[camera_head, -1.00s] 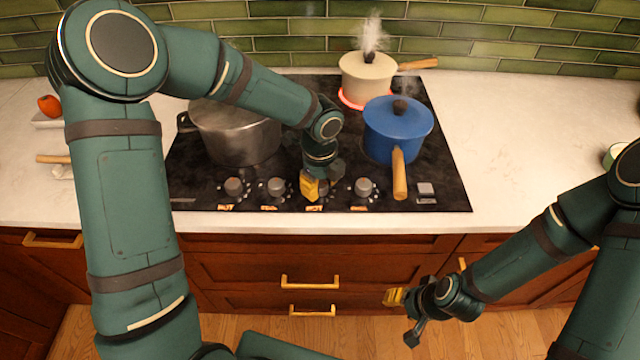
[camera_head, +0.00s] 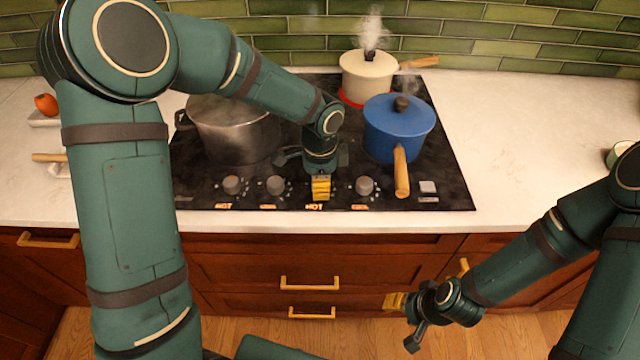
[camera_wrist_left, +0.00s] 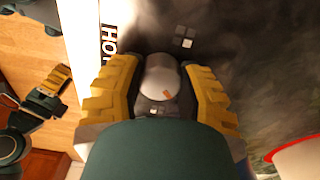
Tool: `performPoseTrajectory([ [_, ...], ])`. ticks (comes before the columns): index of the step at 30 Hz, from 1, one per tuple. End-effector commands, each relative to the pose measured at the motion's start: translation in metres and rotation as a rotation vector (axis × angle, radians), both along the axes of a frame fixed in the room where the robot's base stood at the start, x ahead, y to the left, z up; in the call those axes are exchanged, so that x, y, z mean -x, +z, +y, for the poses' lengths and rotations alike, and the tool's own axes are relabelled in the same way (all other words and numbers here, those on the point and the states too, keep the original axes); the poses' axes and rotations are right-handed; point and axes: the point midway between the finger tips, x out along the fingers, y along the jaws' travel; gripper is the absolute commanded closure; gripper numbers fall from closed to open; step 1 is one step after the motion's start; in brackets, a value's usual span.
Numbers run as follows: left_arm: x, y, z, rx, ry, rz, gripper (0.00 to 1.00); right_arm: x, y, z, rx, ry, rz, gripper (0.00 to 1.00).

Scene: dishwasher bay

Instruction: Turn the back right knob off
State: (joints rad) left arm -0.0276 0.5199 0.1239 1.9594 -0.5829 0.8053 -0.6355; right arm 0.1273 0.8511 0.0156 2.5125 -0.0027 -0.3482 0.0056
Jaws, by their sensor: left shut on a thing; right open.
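The black cooktop (camera_head: 300,200) has a row of knobs along its front edge. My left gripper (camera_head: 320,188) is at the third knob from the left and hides it in the head view. In the left wrist view this pale round knob (camera_wrist_left: 160,78), with an orange mark, sits between the yellow fingers, which are shut on it. A label reading HOT (camera_head: 314,207) lies below it. A cream pot (camera_head: 367,78) steams on the back right burner, whose red ring (camera_head: 348,99) shows at the pot's left. My right gripper (camera_head: 404,319) is open and empty before the drawers.
A blue pot (camera_head: 398,135) stands front right, its wooden handle (camera_head: 401,172) pointing forward. A large metal pot (camera_head: 235,135) stands left, under my left arm. The other knobs (camera_head: 232,185) (camera_head: 275,186) (camera_head: 364,187) stand free.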

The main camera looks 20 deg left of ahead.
Motion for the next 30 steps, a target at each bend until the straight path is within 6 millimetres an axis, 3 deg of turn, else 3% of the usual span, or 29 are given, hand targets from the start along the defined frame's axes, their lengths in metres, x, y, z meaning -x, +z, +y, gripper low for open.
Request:
performPoseTrajectory([
  [18, 0.001, -0.001, 0.000, 0.000, 0.536, 0.002, 1.00, -0.003, -0.012, 0.000, 0.001, -0.002, -0.007, 0.53],
  [30, 0.001, -0.001, 0.000, -0.001, 0.701, 0.003, 1.00, -0.003, -0.015, 0.000, 0.001, -0.002, -0.008, 0.53],
])
